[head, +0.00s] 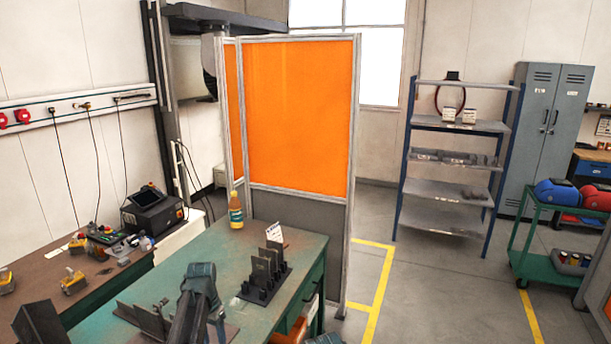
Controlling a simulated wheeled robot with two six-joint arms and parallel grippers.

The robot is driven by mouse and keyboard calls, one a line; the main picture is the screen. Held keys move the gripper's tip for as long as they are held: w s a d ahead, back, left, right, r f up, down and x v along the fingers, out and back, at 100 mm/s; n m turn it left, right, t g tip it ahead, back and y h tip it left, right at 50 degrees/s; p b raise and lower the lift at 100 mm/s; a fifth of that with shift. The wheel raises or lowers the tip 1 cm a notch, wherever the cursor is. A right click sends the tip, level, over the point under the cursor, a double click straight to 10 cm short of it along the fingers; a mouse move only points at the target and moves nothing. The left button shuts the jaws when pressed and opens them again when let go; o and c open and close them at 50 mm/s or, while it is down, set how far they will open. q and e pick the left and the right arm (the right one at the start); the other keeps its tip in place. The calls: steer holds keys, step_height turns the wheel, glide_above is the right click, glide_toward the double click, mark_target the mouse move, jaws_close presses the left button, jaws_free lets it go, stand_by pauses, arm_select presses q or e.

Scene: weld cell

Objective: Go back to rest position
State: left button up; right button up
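Neither gripper shows clearly in the head view. A grey-blue jointed arm part, which looks like mine, rises at the bottom over the green-topped workbench, and its end is not visible. A small grey piece shows at the bottom edge right of it, too cut off to identify. I cannot see whether either hand holds anything.
The green workbench (212,250) carries a bottle (236,211), a black rack with upright plates (264,276) and another plate fixture (143,318). An orange screen (297,115) stands behind. Shelving (458,125) and a green cart (535,226) stand right, with clear floor between.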

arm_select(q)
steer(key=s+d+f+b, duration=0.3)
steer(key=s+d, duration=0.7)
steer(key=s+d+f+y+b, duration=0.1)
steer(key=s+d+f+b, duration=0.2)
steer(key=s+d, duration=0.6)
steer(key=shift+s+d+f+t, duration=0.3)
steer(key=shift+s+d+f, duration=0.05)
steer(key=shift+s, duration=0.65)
